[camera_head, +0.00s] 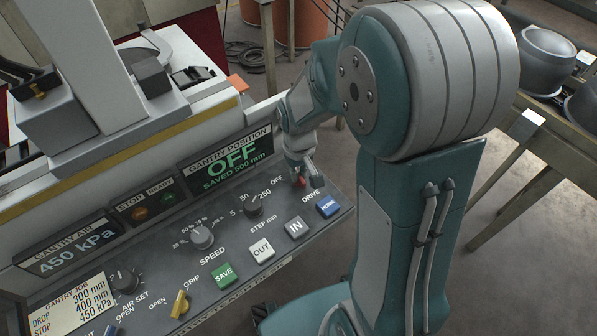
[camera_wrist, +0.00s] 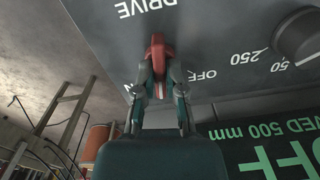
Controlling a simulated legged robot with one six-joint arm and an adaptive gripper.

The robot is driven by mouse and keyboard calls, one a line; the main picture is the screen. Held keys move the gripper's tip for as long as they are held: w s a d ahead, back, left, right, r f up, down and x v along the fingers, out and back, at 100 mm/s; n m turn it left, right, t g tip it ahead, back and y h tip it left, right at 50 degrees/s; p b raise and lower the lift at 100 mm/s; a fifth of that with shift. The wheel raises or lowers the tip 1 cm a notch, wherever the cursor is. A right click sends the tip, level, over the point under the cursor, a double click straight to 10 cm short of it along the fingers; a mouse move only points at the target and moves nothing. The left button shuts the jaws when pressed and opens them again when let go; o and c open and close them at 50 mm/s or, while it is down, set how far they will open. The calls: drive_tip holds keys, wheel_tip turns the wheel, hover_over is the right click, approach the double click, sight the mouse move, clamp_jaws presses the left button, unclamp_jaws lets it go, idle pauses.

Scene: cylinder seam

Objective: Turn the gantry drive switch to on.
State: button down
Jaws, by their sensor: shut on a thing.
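The red gantry drive switch (camera_head: 301,182) sits at the right end of the sloping grey control panel (camera_head: 318,218), between the OFF and DRIVE labels. My gripper (camera_head: 307,175) is at the switch and hides part of it in the head view. In the wrist view, the panel shows upside down, and my gripper (camera_wrist: 158,88) is shut on the red switch (camera_wrist: 157,50), with a finger on each side. The switch's exact angle is hard to tell. The gantry position display (camera_head: 231,160) reads OFF, SAVED 500 mm; part of it shows in the wrist view (camera_wrist: 268,150).
The step knob (camera_head: 253,206) is left of the switch. The blue HOME button (camera_head: 328,206) and grey IN button (camera_head: 297,228) lie close in front. A metal table with round vessels (camera_head: 546,54) stands at the right. Open floor lies between it and my arm.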

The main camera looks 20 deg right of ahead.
drive_tip(key=m, duration=0.6)
drive_tip(key=shift+m, duration=0.4)
idle(0.4)
drive_tip(key=c, duration=0.7)
unclamp_jaws()
drive_tip(key=shift+r, duration=0.1)
wheel_tip(320, 180, up, 12)
drive_tip(key=shift+a+f, duration=0.1)
drive_tip(key=shift+f, duration=0.1)
